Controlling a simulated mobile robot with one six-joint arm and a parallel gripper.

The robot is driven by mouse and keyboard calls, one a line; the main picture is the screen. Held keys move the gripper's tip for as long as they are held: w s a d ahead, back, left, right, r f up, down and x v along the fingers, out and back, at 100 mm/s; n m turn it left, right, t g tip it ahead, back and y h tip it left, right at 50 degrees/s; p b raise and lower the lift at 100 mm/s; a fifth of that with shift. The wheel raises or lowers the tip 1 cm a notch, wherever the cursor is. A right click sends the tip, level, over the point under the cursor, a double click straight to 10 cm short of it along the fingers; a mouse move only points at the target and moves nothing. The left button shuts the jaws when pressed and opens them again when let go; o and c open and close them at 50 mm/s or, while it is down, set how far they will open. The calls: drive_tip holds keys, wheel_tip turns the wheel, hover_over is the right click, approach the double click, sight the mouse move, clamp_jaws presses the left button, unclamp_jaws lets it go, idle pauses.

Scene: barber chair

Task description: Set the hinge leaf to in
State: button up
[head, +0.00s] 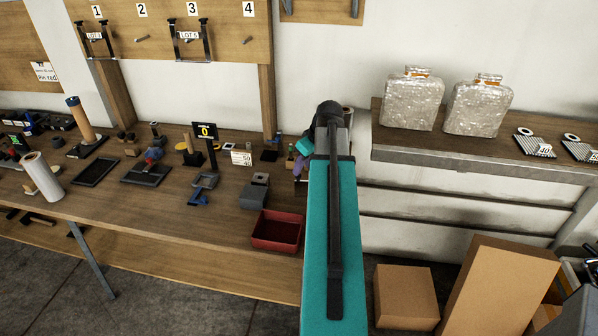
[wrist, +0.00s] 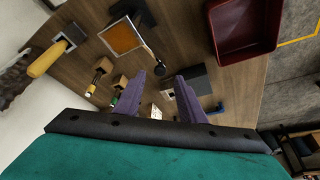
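I cannot pick out the hinge leaf with certainty in either view. In the head view, my gripper (head: 298,168) is mostly hidden behind my teal arm, at the right end of the bench.
A red tray (head: 277,230) stands at the bench's front right; it also shows in the wrist view (wrist: 244,50). A yellow-handled tool (wrist: 47,60) lies at left in the wrist view. A black "0" display (head: 205,131) stands mid-bench. Cardboard boxes (head: 406,296) are on the floor at right.

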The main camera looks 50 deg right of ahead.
drive_tip(key=shift+p+x, duration=0.45)
drive_tip(key=shift+x, duration=1.65)
drive_tip(key=shift+c, duration=0.5)
